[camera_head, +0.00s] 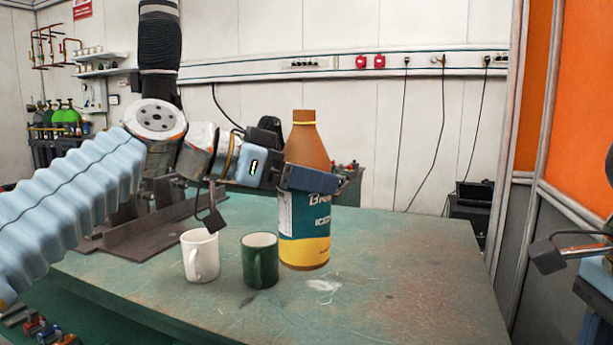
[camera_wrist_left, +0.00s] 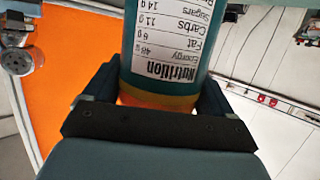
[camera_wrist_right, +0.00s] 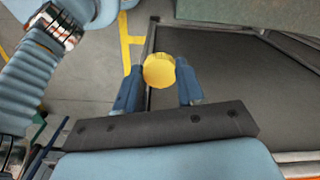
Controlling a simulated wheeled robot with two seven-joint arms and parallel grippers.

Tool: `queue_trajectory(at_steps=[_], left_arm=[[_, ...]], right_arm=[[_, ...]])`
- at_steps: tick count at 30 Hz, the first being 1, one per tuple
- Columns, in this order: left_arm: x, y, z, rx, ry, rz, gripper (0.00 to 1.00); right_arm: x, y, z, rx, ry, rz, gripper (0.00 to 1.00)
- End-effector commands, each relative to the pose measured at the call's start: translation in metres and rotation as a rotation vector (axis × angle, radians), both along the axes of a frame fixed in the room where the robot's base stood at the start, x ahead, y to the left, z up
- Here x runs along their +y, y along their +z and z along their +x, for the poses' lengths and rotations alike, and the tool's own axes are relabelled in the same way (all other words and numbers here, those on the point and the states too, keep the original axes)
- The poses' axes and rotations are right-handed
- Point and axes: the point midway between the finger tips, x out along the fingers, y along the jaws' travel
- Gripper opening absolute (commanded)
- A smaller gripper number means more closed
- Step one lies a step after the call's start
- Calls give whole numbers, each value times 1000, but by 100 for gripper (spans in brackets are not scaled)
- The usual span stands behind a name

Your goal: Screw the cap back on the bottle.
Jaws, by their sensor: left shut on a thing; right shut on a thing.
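My left gripper (camera_head: 311,179) is shut around the bottle's upper body. The left wrist view shows the bottle's nutrition label (camera_wrist_left: 170,45) between the fingers (camera_wrist_left: 155,90). The yellow cap (camera_wrist_right: 159,70) is between the fingertips of my right gripper (camera_wrist_right: 160,82), which is shut on it, away from the bottle. The cap is not visible in the head view.
A white mug (camera_head: 201,256) and a green mug (camera_head: 260,260) stand on the green table (camera_head: 400,285), just left of the bottle. Dark metal beams (camera_head: 140,240) lie at the table's left. The table right of the bottle is clear.

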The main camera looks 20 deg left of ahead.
Motion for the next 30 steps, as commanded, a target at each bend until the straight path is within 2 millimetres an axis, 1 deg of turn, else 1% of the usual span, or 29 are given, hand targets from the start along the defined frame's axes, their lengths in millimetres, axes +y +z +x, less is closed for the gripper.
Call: queue_trajectory(at_steps=[12,13,24,30], left_arm=[[0,1,-1,-2,1,-1,38],[0,1,-1,-2,1,-1,80],[0,1,-1,-2,1,-1,23],[0,1,-1,-2,1,-1,22]], right_arm=[[0,0,0,0,0,0,11],[0,0,0,0,0,0,11],[0,0,0,0,0,0,11],[0,0,0,0,0,0,11]])
